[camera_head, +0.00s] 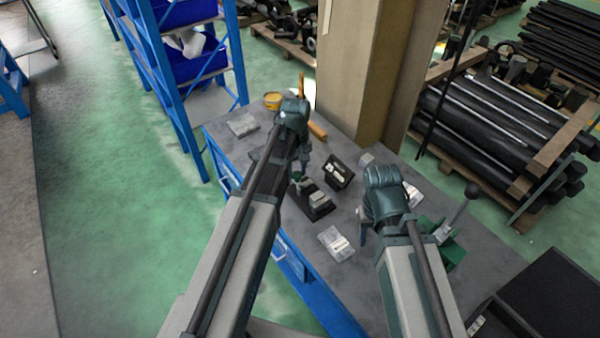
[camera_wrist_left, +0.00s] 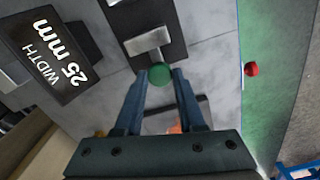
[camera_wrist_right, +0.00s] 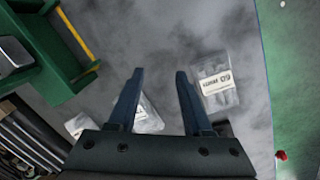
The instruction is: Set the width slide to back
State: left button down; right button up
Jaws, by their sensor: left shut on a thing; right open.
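The width slide (camera_head: 318,208) is a dark base with a grey block and a green knob, on the grey bench. In the left wrist view its grey block (camera_wrist_left: 148,42) sits on the dark base, with the green knob (camera_wrist_left: 160,74) beside it. My left gripper (camera_wrist_left: 160,78) is shut on the green knob, one finger on each side. A black sign (camera_wrist_left: 52,50) reading "WIDTH 25 mm" stands beside the slide; it also shows in the head view (camera_head: 338,172). My right gripper (camera_wrist_right: 160,76) is open and empty above the bench.
Labelled bags lie on the bench, one (camera_head: 336,243) in front of the slide and one (camera_wrist_right: 217,80) by my right gripper. A green vise-like device (camera_head: 450,240) stands at the right. A cardboard-coloured column (camera_head: 355,70) rises behind the bench. A yellow tub (camera_head: 272,100) is at the back.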

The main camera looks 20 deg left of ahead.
aim_at(296, 172)
pick_arm(q)
jog(key=shift+w+a, duration=0.15)
jog(key=shift+a, duration=0.05)
jog(key=c, duration=0.5)
grip_release()
pick_arm(e)
jog(key=shift+a, duration=0.1)
pick_arm(q)
jog(key=shift+r, duration=0.1)
pick_arm(e)
jog(key=shift+r, duration=0.15)
pick_arm(q)
notch_tip(296, 172, up, 14)
jog(key=p, duration=1.3)
jog(key=shift+f+p, duration=0.2)
jog(key=shift+p, duration=0.2)
pick_arm(e)
notch_tip(296, 172, up, 14)
jog(key=shift+f, duration=0.25)
